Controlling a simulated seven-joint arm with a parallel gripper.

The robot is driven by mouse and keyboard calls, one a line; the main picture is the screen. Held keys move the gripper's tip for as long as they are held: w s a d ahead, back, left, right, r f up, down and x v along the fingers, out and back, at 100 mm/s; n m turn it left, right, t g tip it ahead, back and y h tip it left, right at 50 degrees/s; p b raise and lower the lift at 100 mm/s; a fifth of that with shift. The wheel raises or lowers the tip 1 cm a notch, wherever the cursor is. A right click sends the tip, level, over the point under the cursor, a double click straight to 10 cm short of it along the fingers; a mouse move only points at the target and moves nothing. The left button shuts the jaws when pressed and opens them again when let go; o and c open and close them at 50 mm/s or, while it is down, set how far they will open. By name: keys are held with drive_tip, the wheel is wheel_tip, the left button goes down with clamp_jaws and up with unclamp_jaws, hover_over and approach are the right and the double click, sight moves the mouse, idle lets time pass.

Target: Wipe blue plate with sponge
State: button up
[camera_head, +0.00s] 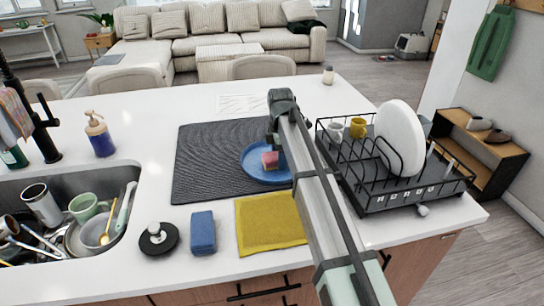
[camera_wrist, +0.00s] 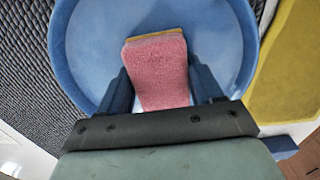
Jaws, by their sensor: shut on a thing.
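The blue plate (camera_head: 255,172) lies on the dark grey ribbed mat (camera_head: 205,150). In the wrist view the plate (camera_wrist: 90,45) fills the top middle and shows a paler patch around the sponge. The pink sponge (camera_head: 270,160), with a yellowish edge, is between my gripper's fingers over the plate. It also shows in the wrist view (camera_wrist: 158,70), tilted a little. My gripper (camera_wrist: 160,88) is shut on the sponge from both sides. The sponge appears to be at the plate's surface, but I cannot tell whether it touches. My arm hides the plate's right part in the head view.
A yellow cloth (camera_head: 262,225) and a blue block (camera_head: 202,232) lie near the counter's front edge. A black dish rack (camera_head: 372,195) with a white plate (camera_head: 400,138) and cups stands right. A sink (camera_head: 20,190) full of dishes is left. Counter behind the mat is mostly clear.

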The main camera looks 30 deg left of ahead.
sight(267, 153)
drive_tip(key=shift+w+d, duration=0.6)
drive_tip(key=shift+w, duration=0.05)
drive_tip(key=shift+w+a, duration=0.15)
drive_tip(key=shift+w, duration=0.45)
drive_tip(key=shift+w+a, duration=0.25)
drive_tip(key=shift+a, duration=0.05)
drive_tip(key=shift+s+a, duration=2.05)
drive_tip(key=shift+s, duration=0.05)
drive_tip(key=shift+s+d, duration=0.75)
drive_tip(key=shift+w+d, duration=1.8)
drive_tip(key=shift+w, duration=0.25)
drive_tip(key=shift+w+d, duration=0.1)
drive_tip(key=shift+w, duration=0.2)
drive_tip(key=shift+w+a, duration=0.55)
drive_tip(key=shift+a, duration=0.1)
drive_tip(key=shift+s+a, duration=2.05)
drive_tip(key=shift+s, duration=0.2)
drive_tip(key=shift+r, duration=4.1)
